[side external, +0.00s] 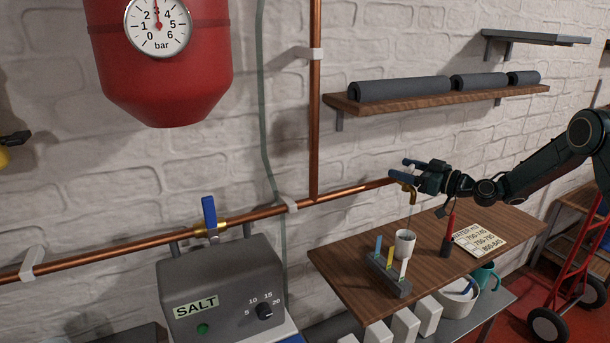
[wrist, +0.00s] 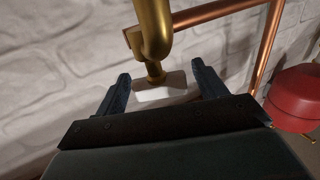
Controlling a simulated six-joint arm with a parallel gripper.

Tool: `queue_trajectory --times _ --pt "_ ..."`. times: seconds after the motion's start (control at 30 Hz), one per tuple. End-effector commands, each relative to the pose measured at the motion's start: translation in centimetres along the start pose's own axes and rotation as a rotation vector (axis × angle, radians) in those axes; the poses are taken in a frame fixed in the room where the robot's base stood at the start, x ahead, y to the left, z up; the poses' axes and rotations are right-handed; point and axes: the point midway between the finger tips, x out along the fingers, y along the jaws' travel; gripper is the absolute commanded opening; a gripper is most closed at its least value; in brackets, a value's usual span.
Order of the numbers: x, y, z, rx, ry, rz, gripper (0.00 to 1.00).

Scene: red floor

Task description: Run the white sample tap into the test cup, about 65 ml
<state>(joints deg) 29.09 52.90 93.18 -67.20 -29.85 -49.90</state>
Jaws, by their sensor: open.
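The brass sample tap (side external: 407,190) sits at the end of the copper pipe, above the wooden shelf. In the wrist view its brass body (wrist: 154,35) comes down from the top, and its white handle (wrist: 160,88) lies between my fingers. My gripper (side external: 409,170) is open around the handle; I cannot tell whether a finger touches it. It also shows in the wrist view (wrist: 160,85). The white test cup (side external: 404,243) stands upright on the shelf below the tap. A thin pale line, like a water stream, runs from the spout towards the cup. The level inside is hidden.
A grey rack (side external: 387,274) with blue, yellow and white sticks stands in front of the cup. A red-handled tool (side external: 449,236) and a number card (side external: 480,238) are to its right. The wooden shelf (side external: 345,270) is clear at left. A copper pipe (side external: 315,100) rises behind.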

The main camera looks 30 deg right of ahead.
Motion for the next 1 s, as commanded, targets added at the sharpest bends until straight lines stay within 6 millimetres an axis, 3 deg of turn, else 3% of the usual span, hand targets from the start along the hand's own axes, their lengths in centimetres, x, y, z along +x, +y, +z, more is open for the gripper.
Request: queue_trajectory --times 0.47,0.7,1.0 --pt "1.01 -0.03 0.00 0.001 0.000 0.000 0.71" --pt "0.99 -0.02 -0.01 0.000 0.001 0.000 0.26" --pt "1.03 0.00 -0.04 0.002 0.001 0.040 0.26"
